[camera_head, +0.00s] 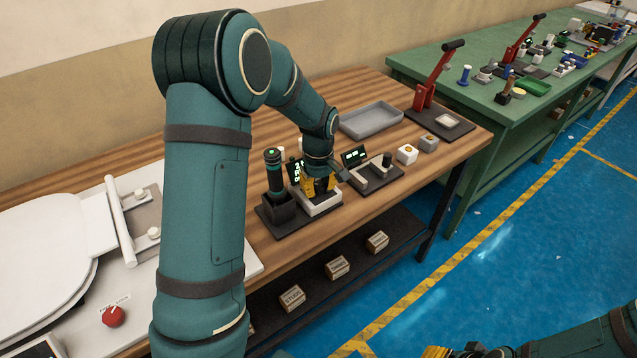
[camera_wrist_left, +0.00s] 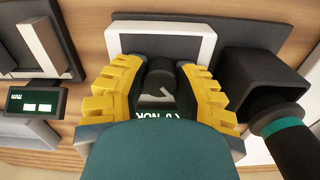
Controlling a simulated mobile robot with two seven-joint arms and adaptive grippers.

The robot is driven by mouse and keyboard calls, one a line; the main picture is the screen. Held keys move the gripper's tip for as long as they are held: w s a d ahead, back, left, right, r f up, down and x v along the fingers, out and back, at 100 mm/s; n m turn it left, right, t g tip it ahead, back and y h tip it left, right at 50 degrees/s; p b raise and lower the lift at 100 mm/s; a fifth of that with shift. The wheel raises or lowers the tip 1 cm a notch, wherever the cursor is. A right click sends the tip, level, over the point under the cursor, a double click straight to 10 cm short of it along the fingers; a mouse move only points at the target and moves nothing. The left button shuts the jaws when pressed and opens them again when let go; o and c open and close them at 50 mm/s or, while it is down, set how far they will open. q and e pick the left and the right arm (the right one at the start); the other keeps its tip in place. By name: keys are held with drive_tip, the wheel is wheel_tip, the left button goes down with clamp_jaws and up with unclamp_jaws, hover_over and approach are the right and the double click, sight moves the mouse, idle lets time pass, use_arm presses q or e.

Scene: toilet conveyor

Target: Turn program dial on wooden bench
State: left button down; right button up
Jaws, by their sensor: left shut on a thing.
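My left gripper (camera_head: 320,186) reaches down over a white device (camera_head: 321,209) on the wooden bench (camera_head: 290,250). In the left wrist view its yellow fingers lie on either side of a dark round dial (camera_wrist_left: 160,72) with a pale mark and are shut on it. The white device's frame also shows there (camera_wrist_left: 160,24). A dark display (camera_wrist_left: 160,115) with partly hidden lettering sits by the dial. The fingers hide the dial in the head view. My right gripper (camera_head: 436,351) shows only as a yellow bit at the bottom edge.
A black holder (camera_head: 277,212) with a green-banded handheld tool (camera_head: 274,170) stands close left of the device. A small display fixture (camera_head: 376,172) is close right. A grey tray (camera_head: 371,120) and red lever press (camera_head: 432,85) stand farther back.

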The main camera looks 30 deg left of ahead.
use_arm(q)
drive_tip(key=m+p, duration=0.1)
drive_tip(key=m, duration=0.2)
drive_tip(key=shift+m, duration=0.3)
drive_tip(key=shift+m+p, duration=0.3)
drive_tip(key=shift+m, duration=1.5)
drive_tip(key=c, duration=0.7)
unclamp_jaws()
drive_tip(key=shift+o, duration=0.2)
